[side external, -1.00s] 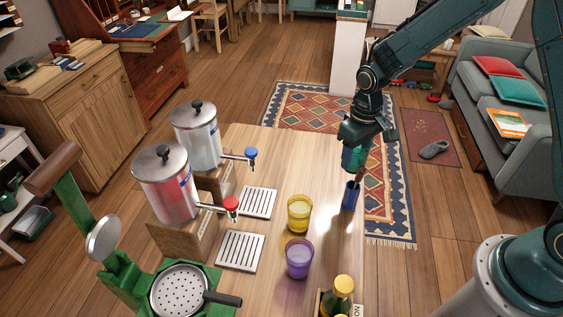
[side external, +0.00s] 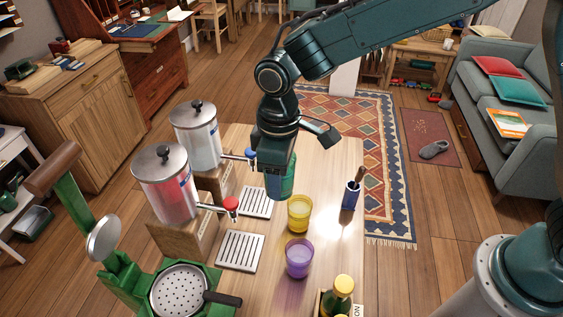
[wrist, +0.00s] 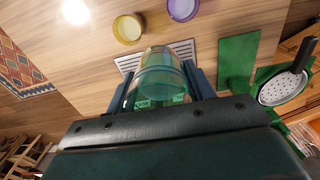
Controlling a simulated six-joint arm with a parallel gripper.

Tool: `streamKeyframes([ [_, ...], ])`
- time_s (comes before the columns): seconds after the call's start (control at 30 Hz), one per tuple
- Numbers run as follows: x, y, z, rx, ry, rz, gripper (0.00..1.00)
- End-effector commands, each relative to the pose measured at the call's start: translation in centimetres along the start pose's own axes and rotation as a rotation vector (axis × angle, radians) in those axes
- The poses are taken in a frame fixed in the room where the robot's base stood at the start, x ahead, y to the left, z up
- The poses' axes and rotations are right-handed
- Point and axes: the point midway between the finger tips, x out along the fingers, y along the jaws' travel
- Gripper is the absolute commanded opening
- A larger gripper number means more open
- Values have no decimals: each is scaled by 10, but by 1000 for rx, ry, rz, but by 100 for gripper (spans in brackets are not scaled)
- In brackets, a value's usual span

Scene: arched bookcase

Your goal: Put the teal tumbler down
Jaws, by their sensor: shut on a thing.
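The teal tumbler (side external: 288,181) is between the fingers of my gripper (side external: 279,188), which is shut on it. In the side view the gripper hides much of it. It looks roughly upright, beside the drip tray (side external: 256,203) under the blue tap; I cannot tell whether its base touches anything. In the wrist view the clear teal tumbler (wrist: 160,75) sits between the two blue fingers (wrist: 162,90), with a slatted tray behind it.
A yellow tumbler (side external: 300,213) and a purple tumbler (side external: 299,257) stand close by on the wooden table (side external: 320,165). Two drink dispensers (side external: 196,138) with taps are at the left. A blue holder (side external: 350,196) stands at the right edge. A green press (side external: 120,285) is in front.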

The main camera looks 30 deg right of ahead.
Motion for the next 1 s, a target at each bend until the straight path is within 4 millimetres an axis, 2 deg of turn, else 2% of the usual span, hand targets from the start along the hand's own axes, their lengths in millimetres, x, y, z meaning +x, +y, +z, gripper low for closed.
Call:
streamKeyframes([
  [0.1,-4,-7,-3,-23,1,0,26],
  [0.27,-4,-9,-4,-27,1,0,25],
  [0.47,8,-8,-3,-25,-2,0,25],
  [0.67,39,-8,-3,-25,-4,-1,26],
  [1.0,104,-8,-2,-25,-4,-1,26],
])
